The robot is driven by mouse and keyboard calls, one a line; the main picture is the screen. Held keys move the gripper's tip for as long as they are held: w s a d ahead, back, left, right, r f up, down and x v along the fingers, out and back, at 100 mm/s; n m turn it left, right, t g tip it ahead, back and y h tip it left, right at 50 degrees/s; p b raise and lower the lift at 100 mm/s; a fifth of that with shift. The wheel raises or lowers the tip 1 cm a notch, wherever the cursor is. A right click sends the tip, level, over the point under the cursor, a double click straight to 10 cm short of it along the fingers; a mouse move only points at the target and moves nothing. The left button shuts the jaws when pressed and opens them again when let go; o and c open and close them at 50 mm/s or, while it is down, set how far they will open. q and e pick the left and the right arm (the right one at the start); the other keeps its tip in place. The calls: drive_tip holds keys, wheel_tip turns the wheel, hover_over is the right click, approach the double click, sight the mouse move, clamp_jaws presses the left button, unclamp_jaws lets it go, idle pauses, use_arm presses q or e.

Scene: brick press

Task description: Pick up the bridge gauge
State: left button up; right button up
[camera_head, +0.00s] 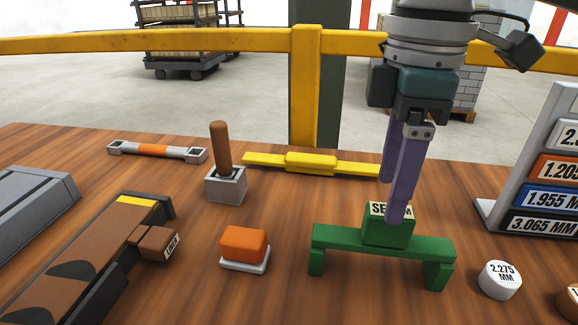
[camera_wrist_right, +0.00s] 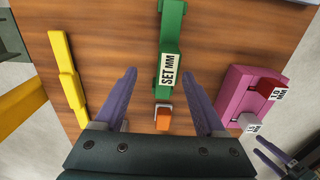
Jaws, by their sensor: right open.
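The bridge gauge is a green bridge-shaped piece (camera_head: 330,238) with two feet and a raised block on its middle. It stands upright on the wooden table, and its white label reads "SET MM" in the wrist view (camera_wrist_right: 173,30). My right gripper (camera_head: 391,200) is open with purple fingers, directly over the raised block. In the head view one finger overlaps the block's front and hides part of the label. In the wrist view the gauge shows between and beyond the fingertips (camera_wrist_right: 160,75). My left gripper (camera_wrist_right: 263,146) shows small at the lower right of the wrist view; its opening is unclear.
An orange block on a light base (camera_head: 244,247) sits left of the gauge. A white 2.275 MM cylinder (camera_head: 499,281) stands right. Behind are a yellow bar (camera_head: 312,162) and a brown-handled tool (camera_head: 221,150). A labelled rack (camera_head: 550,180) is at right.

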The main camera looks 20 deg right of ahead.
sight(382, 244)
drive_tip(key=f, duration=0.2)
drive_tip(key=s+f, duration=0.1)
drive_tip(key=f, duration=0.1)
drive_tip(key=shift+a, duration=0.1)
wheel_tip(382, 244, down, 5)
drive_tip(key=shift+s+f+b, duration=0.1)
drive_tip(key=shift+f+b, duration=0.05)
drive_tip(key=shift+b, duration=0.5)
use_arm(q)
drive_tip(key=shift+s+a+f, duration=0.1)
drive_tip(key=shift+s+f, duration=0.45)
drive_tip(key=shift+f, duration=0.35)
use_arm(e)
clamp_jaws()
